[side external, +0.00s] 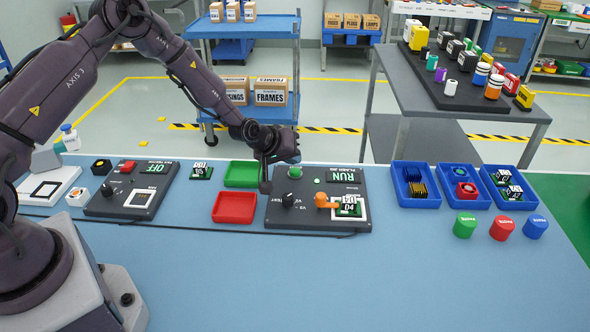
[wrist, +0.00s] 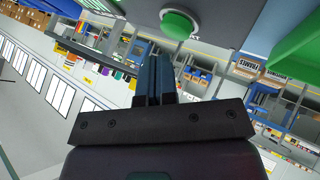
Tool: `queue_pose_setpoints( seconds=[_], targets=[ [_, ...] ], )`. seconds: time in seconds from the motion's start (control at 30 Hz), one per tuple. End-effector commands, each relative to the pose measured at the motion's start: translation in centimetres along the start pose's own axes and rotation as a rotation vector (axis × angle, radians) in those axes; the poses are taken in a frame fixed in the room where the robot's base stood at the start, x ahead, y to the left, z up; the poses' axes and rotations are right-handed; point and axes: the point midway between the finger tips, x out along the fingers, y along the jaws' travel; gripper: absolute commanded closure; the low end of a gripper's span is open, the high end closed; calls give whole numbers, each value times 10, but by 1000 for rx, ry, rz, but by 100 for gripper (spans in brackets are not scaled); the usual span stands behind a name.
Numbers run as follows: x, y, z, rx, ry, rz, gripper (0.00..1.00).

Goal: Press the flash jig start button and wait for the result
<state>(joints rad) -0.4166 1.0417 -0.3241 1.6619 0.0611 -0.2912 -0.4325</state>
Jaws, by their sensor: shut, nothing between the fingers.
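The flash jig (side external: 278,217) is a dark panel at the middle of the blue bench. Its lit display (side external: 345,175) reads RUN, upside down. The green start button (side external: 294,172) is at its back left; it also shows in the wrist view (wrist: 178,24), just beyond my fingertips.
A green tray (side external: 241,174) and a red tray (side external: 234,207) lie left of the jig. A second jig (side external: 108,203) reads OFF. Blue bins (side external: 412,200) with parts and several coloured caps (side external: 501,229) are at right. The bench front is clear.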

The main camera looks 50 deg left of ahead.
Motion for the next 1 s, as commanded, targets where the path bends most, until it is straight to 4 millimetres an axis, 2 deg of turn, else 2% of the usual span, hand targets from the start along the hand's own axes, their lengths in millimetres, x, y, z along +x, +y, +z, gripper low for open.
queue_pose_setpoints(
  seconds=[0.23, 0.7, 1.0],
  targets=[
    [-2, 2, -2, 1, 1, 1, 100],
    [-33, 24, -24, 0, 1, 1, 100],
    [-35, 26, -25, 0, 0, 0, 100]
  ],
)
